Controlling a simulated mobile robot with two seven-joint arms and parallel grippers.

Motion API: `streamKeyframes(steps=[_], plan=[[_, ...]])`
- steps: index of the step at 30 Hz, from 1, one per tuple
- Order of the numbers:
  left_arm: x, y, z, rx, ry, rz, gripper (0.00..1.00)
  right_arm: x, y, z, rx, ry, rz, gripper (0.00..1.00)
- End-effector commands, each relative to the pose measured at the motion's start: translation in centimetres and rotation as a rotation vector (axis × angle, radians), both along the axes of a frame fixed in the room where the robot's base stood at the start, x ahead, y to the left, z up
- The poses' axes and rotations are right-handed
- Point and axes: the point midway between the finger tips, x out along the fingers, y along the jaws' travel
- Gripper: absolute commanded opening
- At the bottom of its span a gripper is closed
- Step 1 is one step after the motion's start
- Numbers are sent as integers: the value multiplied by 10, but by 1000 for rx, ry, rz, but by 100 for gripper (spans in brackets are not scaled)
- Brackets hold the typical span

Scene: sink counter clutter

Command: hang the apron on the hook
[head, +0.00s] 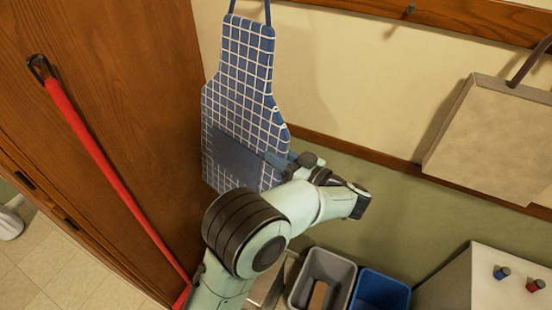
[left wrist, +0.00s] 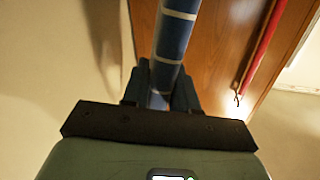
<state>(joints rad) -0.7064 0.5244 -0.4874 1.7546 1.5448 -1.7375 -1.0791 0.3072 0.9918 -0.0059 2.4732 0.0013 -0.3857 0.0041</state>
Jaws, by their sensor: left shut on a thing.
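The apron (head: 238,90) is blue with a white grid and a plain blue pocket. It hangs upright near the wall by the wooden door, its neck straps running out of the top of the head view, so what is above is hidden. My left gripper (head: 284,161) is shut on the apron's right side at pocket height. In the left wrist view a narrow fold of the apron (left wrist: 174,35) runs between the fingers (left wrist: 161,95). A dark hook (head: 409,9) sits on the wooden rail, right of the apron and apart from it. My right gripper is out of view.
A red-handled pole (head: 100,155) leans along the wooden door (head: 130,90) at left. Grey (head: 324,268) and blue (head: 380,291) bins stand below, beside a white cabinet (head: 490,285).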

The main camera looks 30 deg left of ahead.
Motion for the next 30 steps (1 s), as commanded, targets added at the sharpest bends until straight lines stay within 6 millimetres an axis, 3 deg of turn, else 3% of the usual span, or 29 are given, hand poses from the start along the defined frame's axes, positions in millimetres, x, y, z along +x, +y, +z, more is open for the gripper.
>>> streamKeyframes(steps=[21,30], plan=[[44,5,-2,2,-1,1,0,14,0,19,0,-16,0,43],[54,6,-14,2,1,0,0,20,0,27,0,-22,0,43]])
